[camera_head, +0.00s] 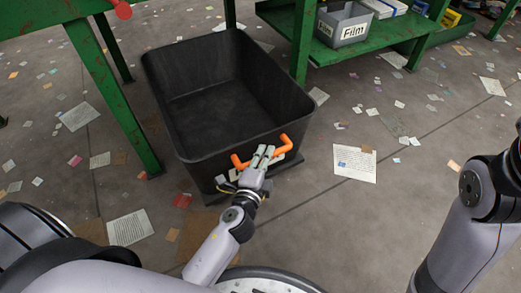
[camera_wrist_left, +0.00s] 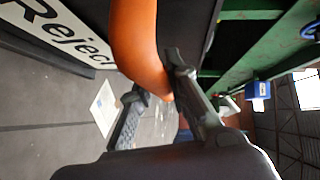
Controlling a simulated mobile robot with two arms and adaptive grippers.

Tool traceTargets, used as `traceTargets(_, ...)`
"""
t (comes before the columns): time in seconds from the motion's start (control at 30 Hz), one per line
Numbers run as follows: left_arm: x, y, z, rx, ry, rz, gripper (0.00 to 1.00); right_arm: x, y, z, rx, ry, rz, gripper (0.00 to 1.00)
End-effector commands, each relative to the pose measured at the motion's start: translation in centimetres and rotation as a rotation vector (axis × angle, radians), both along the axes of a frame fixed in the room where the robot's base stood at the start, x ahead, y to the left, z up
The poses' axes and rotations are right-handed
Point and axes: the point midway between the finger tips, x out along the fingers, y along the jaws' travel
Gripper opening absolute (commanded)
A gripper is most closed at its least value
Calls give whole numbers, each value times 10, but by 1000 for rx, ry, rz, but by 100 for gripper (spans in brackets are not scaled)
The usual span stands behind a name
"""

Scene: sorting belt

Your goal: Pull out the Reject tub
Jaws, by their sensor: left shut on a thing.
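The Reject tub (camera_head: 185,139) is a large, black, open-topped bin on the floor, and the inside that I can see is empty. It stands between the green legs of the belt frame. An orange handle (camera_head: 285,143) is on its near side. My left gripper (camera_head: 264,152) is shut on this handle near its middle. In the left wrist view the orange handle (camera_wrist_left: 139,43) lies between the fingers, close to the white Reject label (camera_wrist_left: 50,32). My right gripper is not in view; only part of my right arm shows at the right edge.
Green frame legs (camera_head: 112,95) stand left of the tub and another (camera_head: 302,45) stands to its right. Paper scraps (camera_head: 354,164) litter the floor, which is otherwise open right of the tub.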

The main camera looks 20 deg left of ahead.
Motion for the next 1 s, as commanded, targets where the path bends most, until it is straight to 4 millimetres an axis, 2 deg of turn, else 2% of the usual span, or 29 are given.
traceTargets(0.33, -1, -1, -1, 3, 2, -3, 0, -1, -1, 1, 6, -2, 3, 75)
traceTargets(0.37, -1, -1, -1, 3, 2, -3, 17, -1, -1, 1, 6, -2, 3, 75)
traceTargets(0.63, 0, -1, 0, 1, 1, -1, 35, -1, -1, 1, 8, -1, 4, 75)
traceTargets(1.0, -4, -1, 0, 0, 1, -1, 36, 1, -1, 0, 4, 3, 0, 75)
